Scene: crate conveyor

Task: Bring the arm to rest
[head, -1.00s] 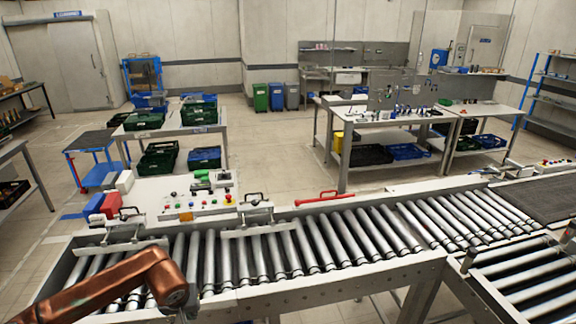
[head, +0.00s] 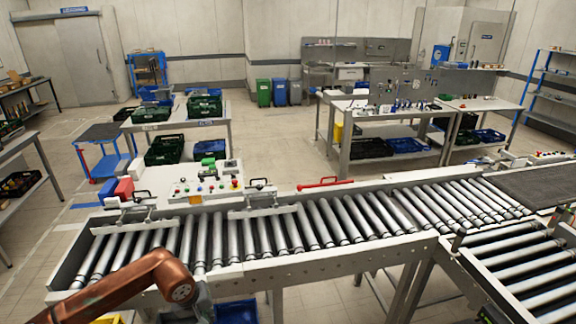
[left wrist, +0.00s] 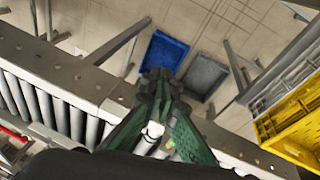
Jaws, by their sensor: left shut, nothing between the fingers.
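My left arm, copper coloured, comes in at the bottom left of the head view, bent in front of the conveyor's near rail. Its gripper is mostly hidden at the bottom edge there. In the left wrist view my left gripper (left wrist: 158,80) has green fingers that are shut with nothing between them. It points down past the conveyor's edge rail (left wrist: 75,72), over the floor side. My right gripper is in neither view.
The roller conveyor (head: 262,275) runs across in front of me, with a second roller section at right. A blue bin (left wrist: 165,50), a grey bin (left wrist: 206,74) and a yellow crate (left wrist: 285,115) lie below the left gripper. A control panel (head: 163,184) stands behind the conveyor.

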